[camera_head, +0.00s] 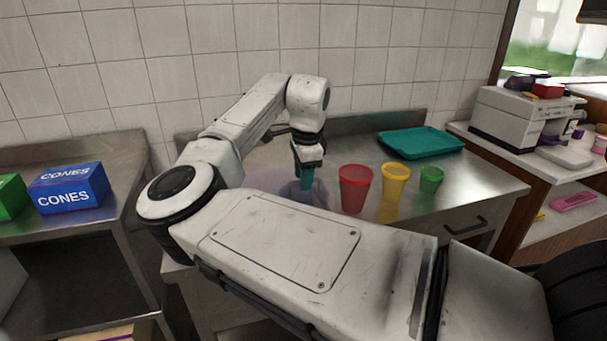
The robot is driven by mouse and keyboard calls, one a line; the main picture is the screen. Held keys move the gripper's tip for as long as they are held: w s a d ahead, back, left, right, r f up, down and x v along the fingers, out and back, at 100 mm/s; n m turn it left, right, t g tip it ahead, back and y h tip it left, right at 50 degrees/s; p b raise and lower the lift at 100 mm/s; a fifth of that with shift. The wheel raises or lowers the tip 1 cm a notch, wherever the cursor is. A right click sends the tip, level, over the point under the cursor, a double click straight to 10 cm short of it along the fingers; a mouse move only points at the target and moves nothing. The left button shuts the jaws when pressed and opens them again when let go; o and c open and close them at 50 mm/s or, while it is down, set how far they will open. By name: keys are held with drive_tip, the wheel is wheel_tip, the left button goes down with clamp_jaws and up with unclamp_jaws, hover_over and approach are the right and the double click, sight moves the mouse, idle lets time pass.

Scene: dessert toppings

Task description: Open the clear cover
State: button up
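A pale, see-through, rounded shape (264,181), which looks like the clear cover, is on the steel counter behind my arm. My forearm hides its lower part, so I cannot see its full outline or whether it is open. My gripper (304,182) points down at the right part of this shape, with teal fingertips low and close to it. I cannot tell whether the fingertips touch it, or whether they are apart or closed on something.
Red (355,188), yellow (394,179) and green (430,180) cups stand in a row just right of my gripper. A teal tray (420,142) lies at the back right. A blue cones box (68,187) is on the left counter. A tiled wall is behind.

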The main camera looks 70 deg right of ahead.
drive_tip(key=shift+c, duration=0.2)
clamp_jaws()
idle(0.4)
